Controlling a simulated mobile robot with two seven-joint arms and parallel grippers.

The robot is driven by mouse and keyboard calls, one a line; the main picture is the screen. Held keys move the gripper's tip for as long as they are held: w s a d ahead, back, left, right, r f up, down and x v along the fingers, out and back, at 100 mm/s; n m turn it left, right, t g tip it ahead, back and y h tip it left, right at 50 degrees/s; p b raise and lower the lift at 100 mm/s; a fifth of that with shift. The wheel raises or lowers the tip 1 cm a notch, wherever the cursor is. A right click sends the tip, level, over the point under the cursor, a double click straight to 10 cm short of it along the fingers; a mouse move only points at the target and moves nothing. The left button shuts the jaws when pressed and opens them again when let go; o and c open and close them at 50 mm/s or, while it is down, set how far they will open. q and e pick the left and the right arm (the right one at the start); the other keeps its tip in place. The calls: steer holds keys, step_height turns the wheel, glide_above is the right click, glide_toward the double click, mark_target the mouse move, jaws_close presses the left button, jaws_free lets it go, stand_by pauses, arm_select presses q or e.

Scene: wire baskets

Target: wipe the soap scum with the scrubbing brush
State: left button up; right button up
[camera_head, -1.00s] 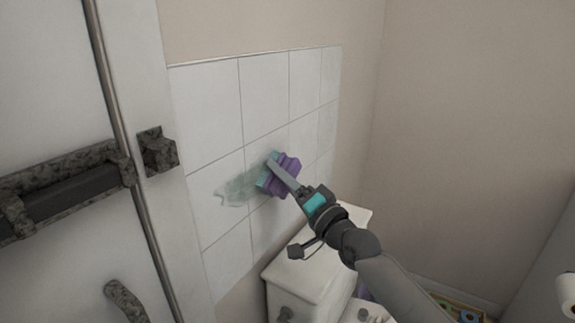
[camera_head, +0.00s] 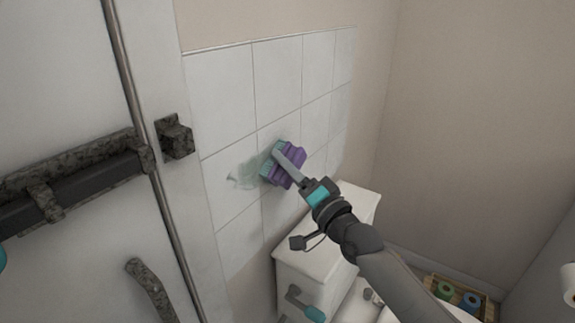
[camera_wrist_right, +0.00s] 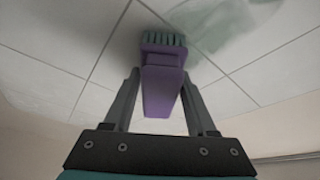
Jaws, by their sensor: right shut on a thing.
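The scrubbing brush (camera_head: 284,164) has a purple body and teal bristles. My right gripper (camera_head: 295,165) is shut on it and holds it up at the white tiled wall. In the right wrist view the brush (camera_wrist_right: 163,80) sits between the two fingers of the gripper (camera_wrist_right: 160,95), bristles toward the tiles. The soap scum (camera_head: 247,172) is a grey-green smear on the tiles, just left of the brush in the head view. It also shows in the right wrist view (camera_wrist_right: 222,20), right of the bristles. I cannot tell whether the bristles touch the wall. My left gripper is not in view.
A white toilet tank (camera_head: 325,250) stands below the tiles, under my right arm. A door with a dark latch (camera_head: 75,175) is at the left. A crate with coloured rolls (camera_head: 458,297) is on the floor at lower right. A paper roll (camera_head: 568,283) is at the right edge.

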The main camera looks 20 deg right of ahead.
mark_target(242, 179)
steer(key=shift+s+a+r+p, duration=0.2)
steer(key=shift+s+a+p, duration=0.55)
steer(key=shift+a+p, duration=0.3)
steer(key=shift+s+a+p, duration=0.6)
steer(key=shift+s+a, duration=0.05)
steer(key=shift+a, duration=0.15)
steer(key=shift+s+a+f, duration=0.15)
steer(key=shift+s+a+p, duration=0.75)
steer(key=shift+a+p, duration=0.15)
steer(key=shift+a, duration=0.15)
steer(key=shift+s+a+p, duration=0.6)
steer(key=shift+s+a, duration=0.25)
steer(key=shift+a, duration=0.2)
